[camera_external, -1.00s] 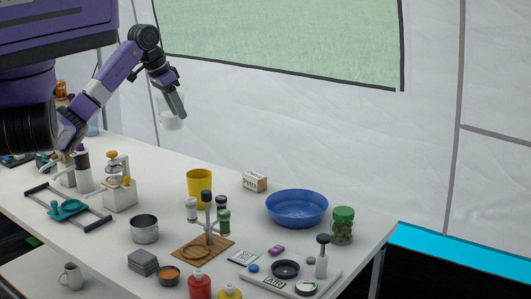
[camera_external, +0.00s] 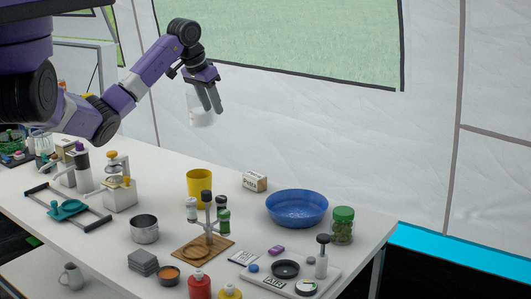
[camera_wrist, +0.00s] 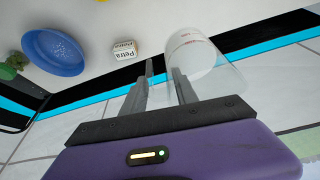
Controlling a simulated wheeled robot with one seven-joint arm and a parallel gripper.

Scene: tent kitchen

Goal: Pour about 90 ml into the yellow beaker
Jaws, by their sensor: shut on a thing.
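The yellow beaker (camera_external: 199,184) stands upright on the white table, behind the spice rack. At the top edge of the wrist view a sliver of yellow (camera_wrist: 103,1) shows. My gripper (camera_external: 215,105) is high above the table, above and slightly right of the beaker. It is shut on a clear container (camera_external: 201,116) with a whitish lower part, which looks roughly upright. In the wrist view the clear container (camera_wrist: 205,65) sits at the fingers of my gripper (camera_wrist: 162,75). How much liquid it holds I cannot tell.
A small box (camera_external: 254,181) and a blue bowl (camera_external: 297,207) stand right of the beaker. A spice rack (camera_external: 208,225) and a metal pot (camera_external: 144,229) stand in front. A jar with a green lid (camera_external: 343,225) is farther right. The air around my gripper is clear.

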